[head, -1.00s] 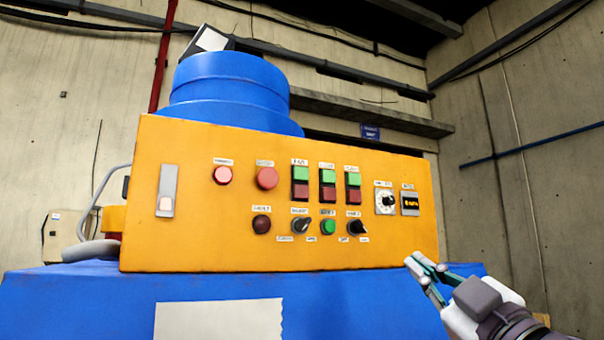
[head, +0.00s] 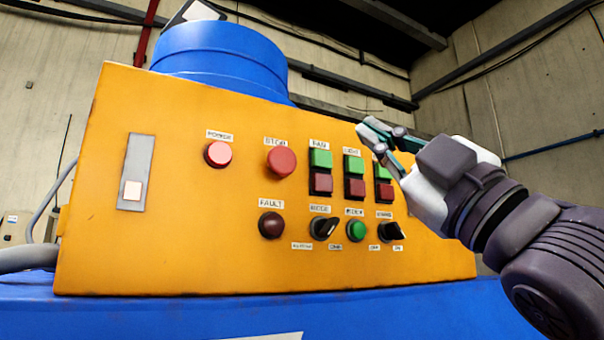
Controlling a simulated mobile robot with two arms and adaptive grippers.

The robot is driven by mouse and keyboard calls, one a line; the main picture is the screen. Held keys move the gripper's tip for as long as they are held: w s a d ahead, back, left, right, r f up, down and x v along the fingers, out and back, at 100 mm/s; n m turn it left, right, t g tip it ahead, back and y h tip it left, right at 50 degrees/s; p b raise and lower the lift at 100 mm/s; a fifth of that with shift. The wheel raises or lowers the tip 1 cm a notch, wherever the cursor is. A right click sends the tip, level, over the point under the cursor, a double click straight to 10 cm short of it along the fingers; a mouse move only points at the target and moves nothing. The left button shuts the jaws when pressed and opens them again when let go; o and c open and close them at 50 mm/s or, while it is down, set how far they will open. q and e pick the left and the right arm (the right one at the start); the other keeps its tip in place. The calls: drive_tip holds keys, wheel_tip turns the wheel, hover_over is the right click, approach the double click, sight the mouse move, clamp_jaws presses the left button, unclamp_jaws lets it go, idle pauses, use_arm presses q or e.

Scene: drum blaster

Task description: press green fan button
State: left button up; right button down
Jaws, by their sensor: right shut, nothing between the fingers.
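The green fan button (head: 321,158) is the upper half of a green-and-red pair under the label "FAN" on the orange control panel (head: 180,240). Nothing covers it. My right gripper (head: 370,132) is shut and empty. Its fingertips show up and to the right of the fan button, above the second green-and-red pair (head: 354,166). The gripper and wrist hide the panel's right part, including the dial and small display. I cannot tell whether the fingertips touch the panel. My left gripper is not in view.
A red stop button (head: 281,161) and a red power button (head: 218,154) sit left of the fan pair. A third green button (head: 382,173) is close below the gripper. A fault lamp (head: 271,225), black knobs and a round green button (head: 356,230) lie below.

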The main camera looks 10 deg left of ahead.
sight(322, 159)
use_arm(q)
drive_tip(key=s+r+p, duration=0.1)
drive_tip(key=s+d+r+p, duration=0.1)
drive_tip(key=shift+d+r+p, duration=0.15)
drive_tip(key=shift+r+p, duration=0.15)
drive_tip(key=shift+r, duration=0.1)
use_arm(e)
drive_tip(key=w+a, duration=0.1)
drive_tip(key=w, duration=0.1)
drive_tip(key=w+a, duration=0.3)
drive_tip(key=shift+w+a+r, duration=0.1)
drive_tip(key=shift+w+r, duration=0.05)
drive_tip(key=shift+w, duration=0.15)
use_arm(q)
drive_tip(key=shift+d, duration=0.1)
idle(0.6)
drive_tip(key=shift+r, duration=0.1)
use_arm(e)
drive_tip(key=shift+w, duration=0.15)
idle(0.4)
drive_tip(key=shift+w+a, duration=0.2)
drive_tip(key=shift+a, duration=0.05)
